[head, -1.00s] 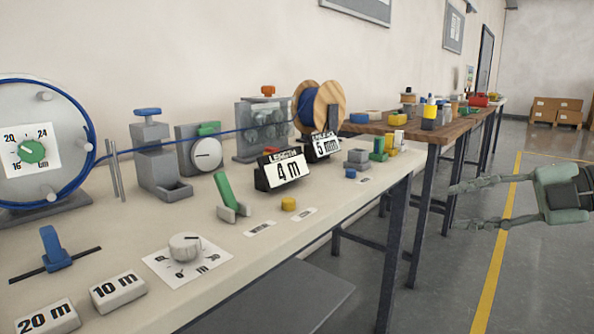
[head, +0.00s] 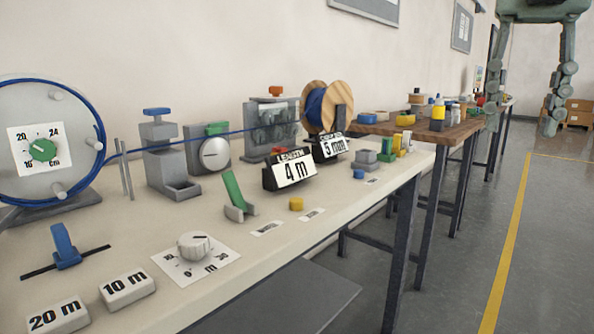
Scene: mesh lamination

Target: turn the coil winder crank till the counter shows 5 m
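The coil winder is a grey disc (head: 75,115) at the left edge, with blue cable round its rim, several pale pegs and a green knob (head: 42,149) on a scale card. I cannot make out a separate crank handle. The length counter (head: 292,169) stands mid-bench and reads 4 m. My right gripper (head: 521,126) hangs at the upper right with its two fingers pointing down, wide apart and empty, far from the winder. My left gripper is not in view.
Blue cable runs from the wooden spool (head: 341,98) past the roller unit (head: 270,124), a dial block (head: 208,149) and a blue-topped clamp (head: 160,155). A white dial (head: 194,247) and 10 m and 20 m blocks (head: 127,288) lie in front.

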